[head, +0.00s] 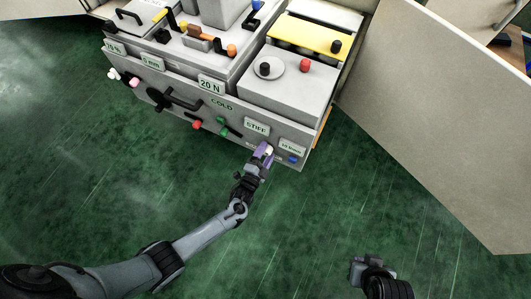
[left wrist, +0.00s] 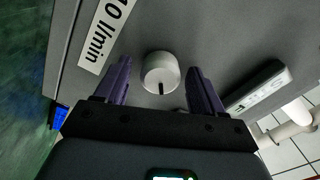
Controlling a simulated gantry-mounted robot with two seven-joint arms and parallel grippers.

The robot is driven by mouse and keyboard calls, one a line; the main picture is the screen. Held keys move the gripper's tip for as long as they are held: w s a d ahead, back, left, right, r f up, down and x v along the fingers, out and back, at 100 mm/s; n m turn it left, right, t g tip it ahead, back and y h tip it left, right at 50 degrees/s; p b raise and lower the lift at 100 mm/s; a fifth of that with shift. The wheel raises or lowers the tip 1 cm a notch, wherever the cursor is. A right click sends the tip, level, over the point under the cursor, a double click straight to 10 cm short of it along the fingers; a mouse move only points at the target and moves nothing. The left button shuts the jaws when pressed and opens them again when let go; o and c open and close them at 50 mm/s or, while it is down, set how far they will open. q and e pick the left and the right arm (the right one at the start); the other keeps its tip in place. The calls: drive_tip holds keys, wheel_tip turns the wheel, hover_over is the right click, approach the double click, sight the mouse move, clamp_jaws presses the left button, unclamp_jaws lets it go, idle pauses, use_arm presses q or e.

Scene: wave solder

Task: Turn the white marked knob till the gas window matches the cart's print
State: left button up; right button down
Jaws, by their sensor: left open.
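The white knob (left wrist: 161,72) with a dark mark on its face sits on the grey panel in the left wrist view. In the head view the white knob (head: 269,150) shows partly at the tip of my left gripper (head: 264,149). My left gripper (left wrist: 162,88) is open, with one purple finger on each side of the knob and visible gaps between. A window labelled 10 l/min (left wrist: 106,35) is near the knob; it also shows in the head view (head: 292,148). The cart's print cannot be made out. My right gripper (head: 358,270) is at the bottom right, away from the machine.
A STIFF label (head: 257,127) is left of the knob and a blue knob (head: 293,159) is right of it. Red and green knobs (head: 197,125) and a black handwheel (head: 160,98) stick out of the front. A beige panel (head: 430,110) stands at right. The green floor is clear.

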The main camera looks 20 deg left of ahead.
use_arm(q)
drive_tip(key=shift+s, duration=0.1)
drive_tip(key=shift+s+a+p, duration=0.1)
drive_tip(key=shift+s+p, duration=0.35)
drive_tip(key=shift+s, duration=0.15)
drive_tip(key=s+p, duration=0.3)
drive_tip(key=s, duration=0.6)
drive_tip(key=shift+s+a, duration=0.2)
drive_tip(key=shift+a, duration=0.15)
